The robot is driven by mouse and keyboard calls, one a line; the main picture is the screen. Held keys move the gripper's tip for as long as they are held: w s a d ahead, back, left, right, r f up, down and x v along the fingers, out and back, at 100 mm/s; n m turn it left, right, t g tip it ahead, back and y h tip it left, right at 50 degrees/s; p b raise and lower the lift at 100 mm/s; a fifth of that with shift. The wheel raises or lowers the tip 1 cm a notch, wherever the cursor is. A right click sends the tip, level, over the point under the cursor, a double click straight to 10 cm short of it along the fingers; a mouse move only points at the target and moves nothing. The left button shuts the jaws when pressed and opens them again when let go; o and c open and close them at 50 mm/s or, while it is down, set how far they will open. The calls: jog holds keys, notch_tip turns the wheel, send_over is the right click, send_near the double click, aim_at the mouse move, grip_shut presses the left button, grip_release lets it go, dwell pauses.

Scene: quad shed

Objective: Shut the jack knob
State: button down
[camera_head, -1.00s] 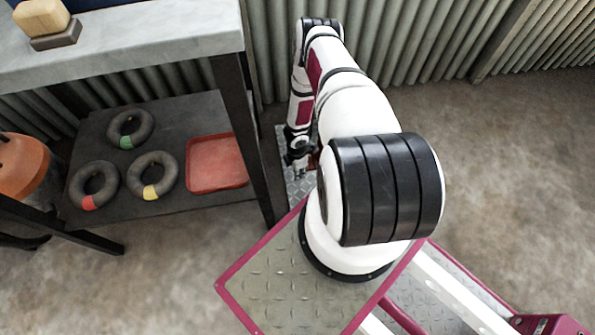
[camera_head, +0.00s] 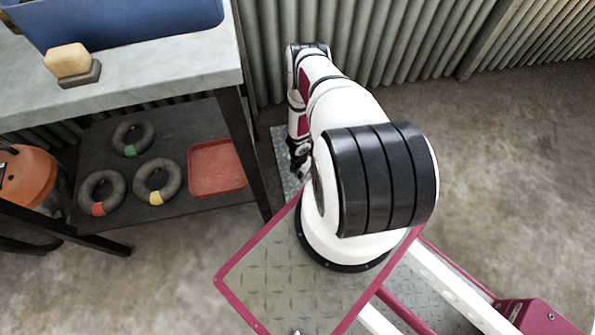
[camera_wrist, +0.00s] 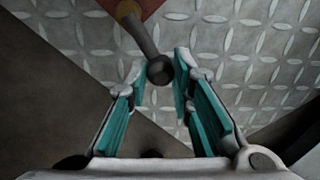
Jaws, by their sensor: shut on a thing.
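The jack knob (camera_wrist: 160,71) is a dark grey rounded end on a short grey lever, and it sits between my fingertips in the wrist view. The lever runs up to a brass-coloured joint (camera_wrist: 128,10) beside a reddish part at the top edge. My gripper (camera_wrist: 159,80), with teal finger pads, is shut on the knob. In the head view my gripper (camera_head: 299,172) is small and low beside the shelf, partly covered by my arm. The jack itself is hidden there.
A grey workbench (camera_head: 180,75) stands at the left with a blue bin (camera_head: 125,22) and a brush-like block (camera_head: 68,62) on top. Its lower shelf holds several dark rings and a red tray (camera_head: 217,167). Corrugated wall (camera_head: 400,45) closes the back. Floor at right is clear.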

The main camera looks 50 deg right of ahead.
jog(key=shift+s+d+n+p, duration=0.25)
jog(key=shift+n+p, duration=0.25)
jog(key=shift+n, duration=0.25)
jog(key=shift+s+d+n+p, duration=0.15)
jog(key=shift+s+n+p, duration=0.25)
jog(key=shift+n, duration=0.35)
jog(key=c, duration=1.4)
grip_release()
jog(key=shift+d, duration=0.1)
jog(key=shift+w, duration=0.1)
jog(key=shift+r, duration=0.3)
jog(key=r, duration=1.1)
jog(key=shift+w+a+r, duration=0.1)
jog(key=shift+a+r, duration=0.05)
jog(key=shift+a, duration=0.05)
